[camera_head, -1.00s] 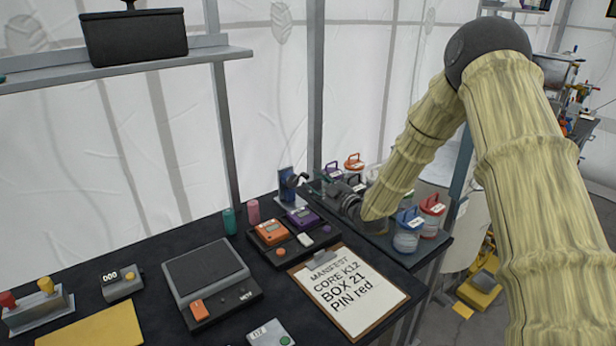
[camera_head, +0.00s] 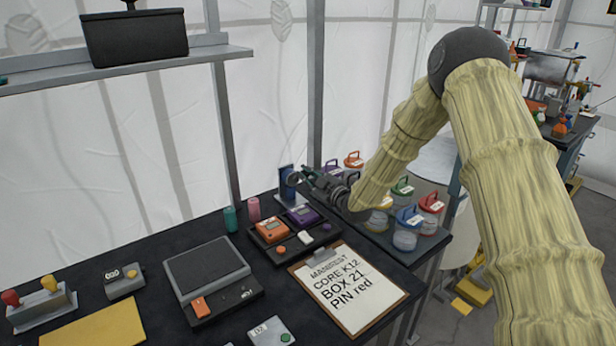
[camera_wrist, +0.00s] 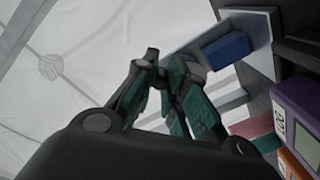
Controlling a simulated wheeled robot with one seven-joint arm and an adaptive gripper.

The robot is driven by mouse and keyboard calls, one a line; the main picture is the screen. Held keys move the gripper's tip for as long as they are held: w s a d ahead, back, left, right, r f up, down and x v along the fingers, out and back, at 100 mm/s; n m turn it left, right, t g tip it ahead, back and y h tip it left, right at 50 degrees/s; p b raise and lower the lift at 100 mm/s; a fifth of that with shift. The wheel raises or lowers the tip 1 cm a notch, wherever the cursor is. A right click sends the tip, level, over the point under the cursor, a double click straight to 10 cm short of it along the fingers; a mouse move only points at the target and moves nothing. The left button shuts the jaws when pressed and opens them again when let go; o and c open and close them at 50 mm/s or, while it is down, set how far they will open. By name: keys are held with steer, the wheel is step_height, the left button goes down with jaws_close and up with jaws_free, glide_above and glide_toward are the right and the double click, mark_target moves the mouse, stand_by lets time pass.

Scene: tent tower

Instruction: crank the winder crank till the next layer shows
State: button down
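The winder is a small blue upright panel (camera_head: 286,181) on a grey base at the back edge of the dark table. A grey rounded crank part (camera_head: 292,179) shows on its right side. My gripper (camera_head: 308,176), with dark and teal fingers, is beside the crank on its right; I cannot tell whether they touch. In the wrist view my gripper's fingers (camera_wrist: 160,75) are close together, and a blue block (camera_wrist: 226,48) on a grey upright lies just right of them. Whether anything is between the fingertips is hidden. No layer marking on the winder can be read.
Orange (camera_head: 271,231) and purple (camera_head: 303,217) devices sit in front of the winder, with a manifest clipboard (camera_head: 385,297) nearer. Pink (camera_head: 253,209) and teal (camera_head: 230,220) cylinders stand to the left.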

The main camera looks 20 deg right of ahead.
steer(key=shift+f+m, duration=0.15)
steer(key=shift+m, duration=0.15)
steer(key=shift+w+d+f+m+b, duration=0.1)
steer(key=shift+f+m+b, duration=0.2)
steer(key=shift+m+b, duration=0.5)
steer(key=shift+s+d+f+m+b, duration=0.1)
steer(key=shift+f+m+b, duration=0.25)
steer(key=shift+m, duration=0.7)
steer(key=shift+w+d+f+m+b, duration=0.1)
steer(key=shift+f+m+b, duration=0.15)
steer(key=shift+m+b, duration=0.55)
steer(key=shift+m, duration=0.25)
steer(key=c, duration=1.4)
jaws_free()
steer(key=v, duration=1.2)
steer(key=shift+f, duration=0.1)
